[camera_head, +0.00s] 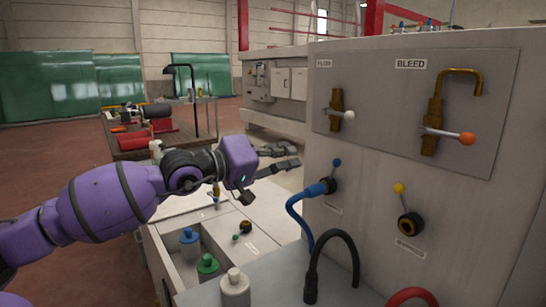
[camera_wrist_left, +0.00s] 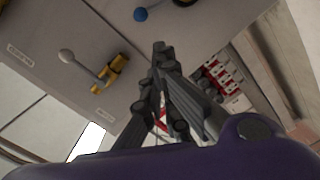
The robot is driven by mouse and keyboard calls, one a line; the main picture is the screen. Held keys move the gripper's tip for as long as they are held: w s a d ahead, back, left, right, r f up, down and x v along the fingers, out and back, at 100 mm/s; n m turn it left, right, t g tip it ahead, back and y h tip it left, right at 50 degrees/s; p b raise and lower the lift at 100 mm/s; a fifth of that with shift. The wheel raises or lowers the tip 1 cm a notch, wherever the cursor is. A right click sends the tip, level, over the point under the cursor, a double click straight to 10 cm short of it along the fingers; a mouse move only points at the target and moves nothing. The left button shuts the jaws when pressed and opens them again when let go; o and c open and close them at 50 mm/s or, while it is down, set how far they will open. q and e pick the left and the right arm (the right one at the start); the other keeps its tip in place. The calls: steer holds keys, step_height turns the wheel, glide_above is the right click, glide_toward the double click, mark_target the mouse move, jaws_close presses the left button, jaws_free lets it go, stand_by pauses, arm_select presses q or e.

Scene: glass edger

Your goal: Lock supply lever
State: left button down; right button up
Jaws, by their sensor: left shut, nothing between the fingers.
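A lever with a blue knob (camera_head: 337,162) stands up from a valve on the light panel, with a blue hose (camera_head: 300,213) joined below it. The label under it is too small to read, so I cannot tell if it is the supply lever. My left gripper (camera_head: 294,163) is shut and empty, just left of this lever and apart from it. In the left wrist view, the closed fingers (camera_wrist_left: 163,50) point toward the panel, with a blue knob (camera_wrist_left: 140,14) beyond them. My right gripper is not in view.
The panel also carries a white-knobbed flow lever (camera_head: 348,115), an orange-knobbed bleed lever (camera_head: 466,138) and a yellow-knobbed lever (camera_head: 399,188). A black hose (camera_head: 341,237) and capped bottles (camera_head: 207,266) stand below. Open floor lies at the left.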

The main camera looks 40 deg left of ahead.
arm_select(q)
steer(key=v, duration=0.3)
steer(key=shift+s+a, duration=0.15)
steer(key=shift+s, duration=0.05)
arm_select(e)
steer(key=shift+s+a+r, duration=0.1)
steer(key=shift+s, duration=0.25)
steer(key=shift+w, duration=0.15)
